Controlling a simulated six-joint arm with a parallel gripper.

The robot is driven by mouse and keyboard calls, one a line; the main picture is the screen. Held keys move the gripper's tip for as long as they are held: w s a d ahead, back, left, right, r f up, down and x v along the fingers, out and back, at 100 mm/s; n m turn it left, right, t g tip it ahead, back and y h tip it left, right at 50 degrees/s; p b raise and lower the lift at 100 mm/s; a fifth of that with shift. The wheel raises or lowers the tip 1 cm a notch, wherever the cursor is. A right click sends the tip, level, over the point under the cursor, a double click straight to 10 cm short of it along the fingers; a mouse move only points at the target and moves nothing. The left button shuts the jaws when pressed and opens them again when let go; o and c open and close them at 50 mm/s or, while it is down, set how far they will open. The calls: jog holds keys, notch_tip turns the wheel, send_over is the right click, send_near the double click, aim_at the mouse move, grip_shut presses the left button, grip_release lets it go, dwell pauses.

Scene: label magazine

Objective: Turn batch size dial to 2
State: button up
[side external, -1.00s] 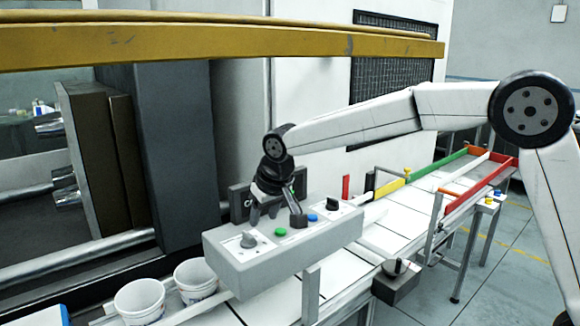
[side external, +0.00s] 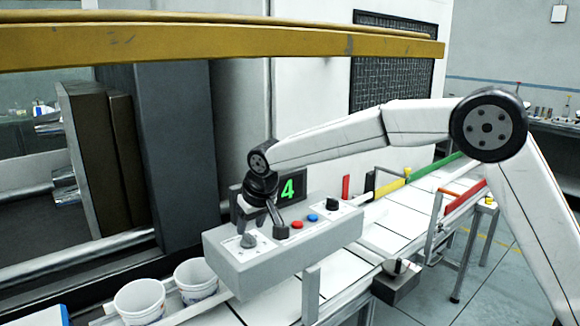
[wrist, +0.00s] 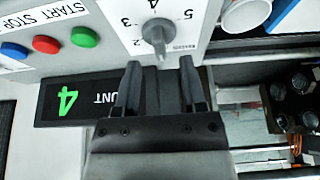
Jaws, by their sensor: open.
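The grey dial knob (wrist: 155,32) has the numbers 2, 3, 4 and 5 around it on a white plate (wrist: 187,18); in the side view the knob (side external: 248,240) sits at the left end of the grey control box (side external: 290,252). I cannot tell exactly which number its pointer marks. My gripper (wrist: 160,66) is open and empty, its fingers pointing toward the knob, which lies just beyond and between the fingertips in the wrist picture. In the side view my gripper (side external: 262,228) is over the box, near the knob. A black display (side external: 287,187) shows a green 4.
A red button (side external: 297,225) and a blue button (side external: 313,217) sit right of my gripper; a green button (wrist: 84,37) shows in the wrist view. A black knob (side external: 333,203) is at the box's right end. Two white cups (side external: 140,301) stand at lower left.

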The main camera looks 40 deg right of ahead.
aim_at(248, 234)
jog(key=shift+x, duration=1.5)
grip_shut()
